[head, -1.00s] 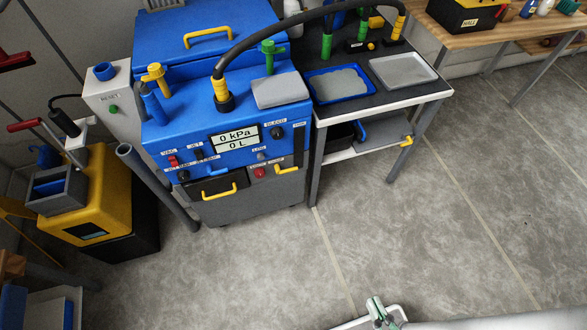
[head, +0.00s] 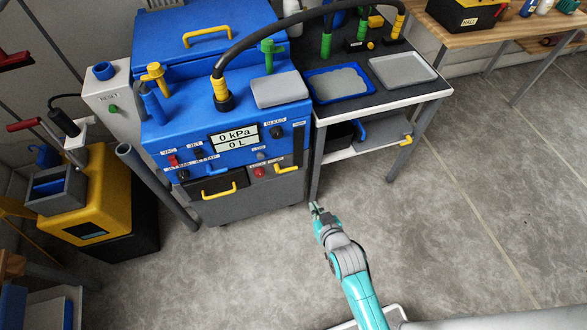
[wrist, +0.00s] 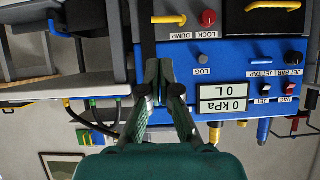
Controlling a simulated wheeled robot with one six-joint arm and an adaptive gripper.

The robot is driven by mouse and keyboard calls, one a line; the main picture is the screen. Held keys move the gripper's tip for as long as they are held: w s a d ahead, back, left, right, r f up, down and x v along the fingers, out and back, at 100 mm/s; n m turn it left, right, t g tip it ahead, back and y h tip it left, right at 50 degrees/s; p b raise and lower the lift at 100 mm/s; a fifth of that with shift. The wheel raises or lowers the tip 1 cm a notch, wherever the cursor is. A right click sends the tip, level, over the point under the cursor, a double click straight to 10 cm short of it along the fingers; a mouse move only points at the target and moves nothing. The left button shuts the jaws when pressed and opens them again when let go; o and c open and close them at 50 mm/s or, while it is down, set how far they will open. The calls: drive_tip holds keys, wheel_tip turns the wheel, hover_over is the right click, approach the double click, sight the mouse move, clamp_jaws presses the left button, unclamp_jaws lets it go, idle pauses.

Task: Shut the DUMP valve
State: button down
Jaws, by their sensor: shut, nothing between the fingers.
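The DUMP valve's yellow lever (head: 286,168) is at the lower right of the blue machine's front (head: 240,135), right of a red knob (head: 260,172). In the upside-down wrist view, the yellow lever (wrist: 170,19) lies roughly sideways beside the DUMP label, with the red knob (wrist: 208,18) beside LOCK. My gripper (head: 315,207) is low in front of the machine's right edge, apart from the lever. Its fingers (wrist: 158,75) are shut and empty in the wrist view.
A black-topped table (head: 352,118) with trays stands right of the machine; its near leg (head: 317,165) is close beyond my gripper. A second yellow handle (head: 219,193) is on the drawer. A thick black hose arches above. The floor at right is clear.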

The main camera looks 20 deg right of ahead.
drive_tip(key=w+r, duration=0.1)
drive_tip(key=w, duration=1)
drive_tip(key=shift+w+g, duration=0.4)
hover_over(293, 169)
drive_tip(key=s, duration=0.3)
wheel_tip(293, 169, down, 5)
drive_tip(key=f, duration=0.2)
drive_tip(key=w+f, duration=0.1)
drive_tip(key=shift+w+a+f, duration=0.1)
drive_tip(key=shift+w+f, duration=0.1)
drive_tip(key=shift+f, duration=0.5)
